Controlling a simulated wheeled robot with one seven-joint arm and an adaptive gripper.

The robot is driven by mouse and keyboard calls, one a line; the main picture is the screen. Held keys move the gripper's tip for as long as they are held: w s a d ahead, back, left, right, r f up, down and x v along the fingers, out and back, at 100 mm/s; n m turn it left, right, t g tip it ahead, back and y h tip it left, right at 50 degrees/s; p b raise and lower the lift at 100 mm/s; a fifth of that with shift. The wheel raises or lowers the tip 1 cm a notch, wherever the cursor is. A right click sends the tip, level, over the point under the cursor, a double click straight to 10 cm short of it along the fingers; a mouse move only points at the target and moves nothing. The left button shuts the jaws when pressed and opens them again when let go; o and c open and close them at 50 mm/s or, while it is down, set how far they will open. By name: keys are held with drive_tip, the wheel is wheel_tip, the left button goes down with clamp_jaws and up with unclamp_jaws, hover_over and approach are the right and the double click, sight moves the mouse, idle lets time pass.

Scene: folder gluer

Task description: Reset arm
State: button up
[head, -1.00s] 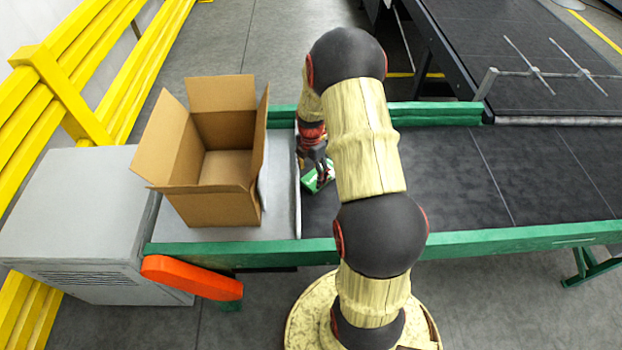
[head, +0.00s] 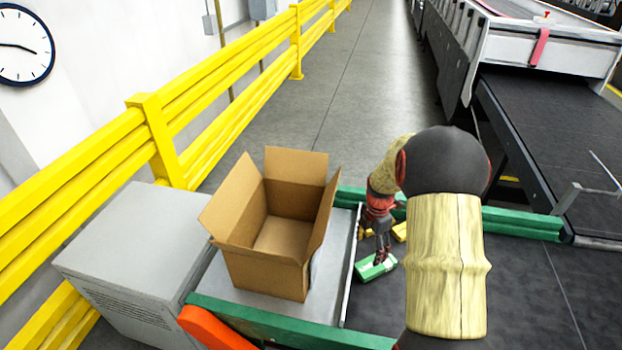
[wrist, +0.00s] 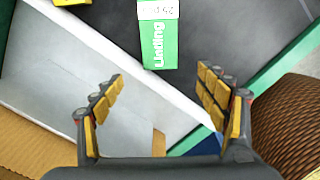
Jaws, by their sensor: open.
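My gripper (head: 378,248) is beside the open cardboard box, over the near end of the dark belt. In the wrist view my gripper (wrist: 160,95) is open, with its yellow-padded fingers wide apart and nothing between them. A green and white packet (head: 376,267) lies on the belt just below the gripper in the head view. In the wrist view the packet (wrist: 158,35) lies beyond the fingertips, apart from them. My arm hides part of the belt.
The open, seemingly empty cardboard box (head: 268,260) stands on a grey plate left of the gripper. Yellow items (head: 400,231) lie behind the gripper. Green rails (head: 510,222) edge the belt. A grey cabinet (head: 135,250) and yellow guardrail (head: 230,85) stand at left.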

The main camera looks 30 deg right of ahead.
drive_tip(key=s+a+r+m+t+b, duration=0.2)
drive_tip(key=s+a+r+m, duration=0.4)
drive_tip(key=a, duration=0.3)
drive_tip(key=s+a+r+m+t+b, duration=0.1)
drive_tip(key=s+a+r+m+b, duration=0.2)
drive_tip(key=s+a+r+m, duration=0.3)
drive_tip(key=s+a+r+m+t+b, duration=0.2)
drive_tip(key=s+a+r+m, duration=0.4)
drive_tip(key=a, duration=0.7)
wheel_tip(320, 180, up, 3)
drive_tip(key=shift+s+a+f+t+b, duration=0.1)
drive_tip(key=shift+s+a+t+b, duration=0.15)
drive_tip(key=shift+b, duration=0.2)
